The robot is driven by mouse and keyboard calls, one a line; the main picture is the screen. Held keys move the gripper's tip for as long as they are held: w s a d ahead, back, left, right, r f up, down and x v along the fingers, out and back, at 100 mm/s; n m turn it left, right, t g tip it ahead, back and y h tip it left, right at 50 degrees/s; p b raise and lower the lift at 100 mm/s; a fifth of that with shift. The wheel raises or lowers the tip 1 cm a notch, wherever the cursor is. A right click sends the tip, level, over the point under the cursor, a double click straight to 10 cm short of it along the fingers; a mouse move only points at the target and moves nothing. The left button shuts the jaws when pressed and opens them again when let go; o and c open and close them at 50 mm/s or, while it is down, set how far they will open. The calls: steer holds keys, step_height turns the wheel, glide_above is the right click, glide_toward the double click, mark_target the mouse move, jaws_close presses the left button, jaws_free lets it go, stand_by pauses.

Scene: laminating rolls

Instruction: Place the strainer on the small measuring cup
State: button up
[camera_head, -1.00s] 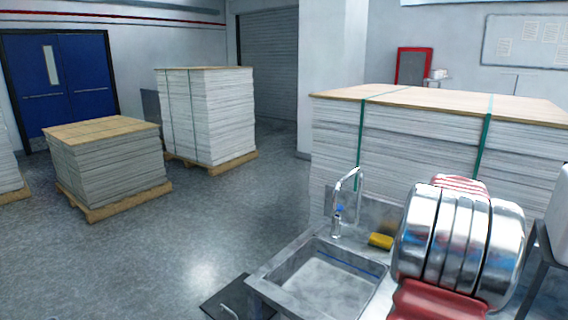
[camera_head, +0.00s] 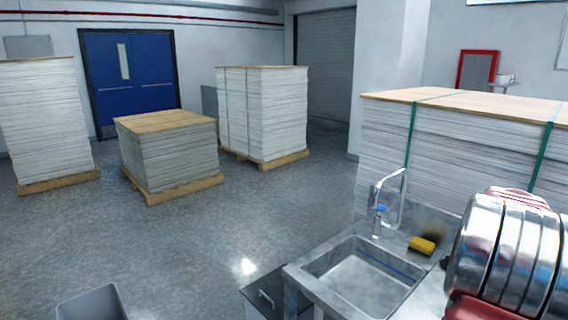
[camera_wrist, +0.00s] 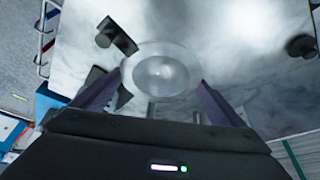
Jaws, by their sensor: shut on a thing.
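In the wrist view my gripper (camera_wrist: 162,80) shows as a dark body with two fingers, one on each side of a round, pale, bowl-like thing, which looks like the strainer (camera_wrist: 162,72). The gripper is shut on it. Its mesh and handle cannot be made out clearly. A pale, mottled surface lies beyond it. I cannot pick out the small measuring cup in either view. My gripper does not show in the head view.
A metal sink (camera_head: 365,280) with a tap (camera_head: 388,205) and a yellow sponge (camera_head: 422,246) is at the lower right. A tall paper stack (camera_head: 465,150) stands behind it. A grey bin (camera_head: 92,303) is at the lower left. Floor (camera_head: 235,220) is open between the pallets and sink.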

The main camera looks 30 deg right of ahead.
steer(key=w+a+f+n+t, duration=0.1)
steer(key=w+a+n, duration=0.3)
steer(key=w+a, duration=0.3)
steer(key=w+a+f+n+t, duration=0.2)
steer(key=w+a+n, duration=0.3)
steer(key=w, duration=0.8)
steer(key=w+a+f+n+t+h, duration=0.1)
steer(key=w+a+n, duration=0.3)
steer(key=w+a, duration=0.5)
steer(key=shift+w+a+f+t, duration=0.3)
steer(key=shift+w+f+t, duration=0.25)
steer(key=shift+w, duration=0.25)
steer(key=w+a+f+n+t+y, duration=0.1)
steer(key=w+a+n, duration=0.2)
steer(key=a, duration=0.9)
steer(key=w+a+f+n+y, duration=0.1)
steer(key=w+a+n, duration=0.3)
steer(key=a, duration=0.8)
steer(key=w+a+f+n+t+y, duration=0.1)
steer(key=w+a+f+n+y, duration=0.1)
steer(key=a+n, duration=0.5)
steer(key=w+a, duration=0.1)
steer(key=a, duration=0.4)
steer(key=shift+w+t, duration=0.2)
steer(key=shift+t, duration=0.15)
steer(key=shift+s, duration=0.15)
